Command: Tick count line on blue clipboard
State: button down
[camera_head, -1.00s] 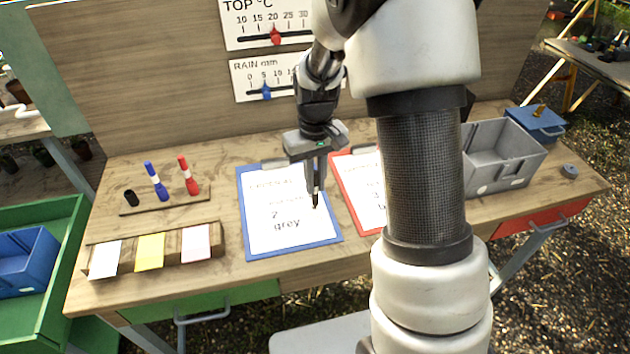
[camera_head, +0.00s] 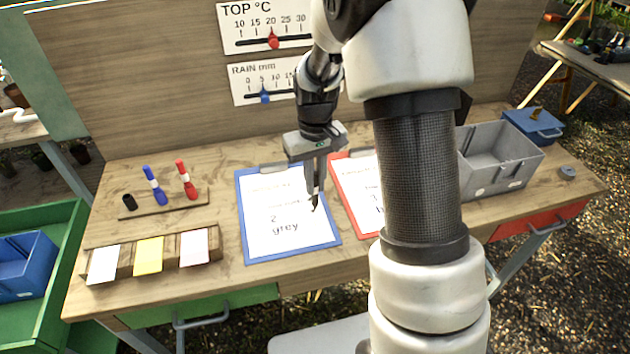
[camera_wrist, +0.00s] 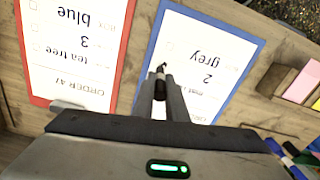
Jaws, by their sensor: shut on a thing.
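The blue clipboard (camera_head: 249,259) lies flat on the bench with a white sheet reading "2" and "grey"; its right part is behind my gripper. It also shows in the wrist view (camera_wrist: 148,62), where the sheet appears upside down. My gripper (camera_head: 317,182) points down over the clipboard's right side, shut on a slim dark marker (camera_head: 315,203). The marker's tip is at or just above the sheet, right of the "2"; I cannot tell whether it touches. In the wrist view the black marker (camera_wrist: 160,84) sticks out between the fingers. I cannot make out a tick.
A red clipboard (camera_head: 337,176) lies close on the right, partly behind my arm. A card holder (camera_head: 214,250) stands front left. A grey bin (camera_head: 505,185) stands right.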

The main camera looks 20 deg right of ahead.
jog(key=shift+r+p, duration=1.05)
jog(key=shift+r, duration=0.45)
jog(key=s+a+f+t+b, duration=0.1)
jog(key=s+f+t+b, duration=0.1)
jog(key=s+b, duration=0.3)
jog(key=shift+s+b, duration=0.4)
jog(key=shift+s, duration=0.4)
jog(key=shift+f+b, duration=0.55)
jog(key=shift+f, duration=0.1)
jog(key=shift+s+d, duration=0.15)
jog(key=shift+s, duration=0.1)
dwell(1.1)
jog(key=shift+w+d, duration=0.35)
jog(key=shift+w, duration=0.2)
dwell(0.4)
jog(key=shift+r, duration=0.1)
dwell(0.4)
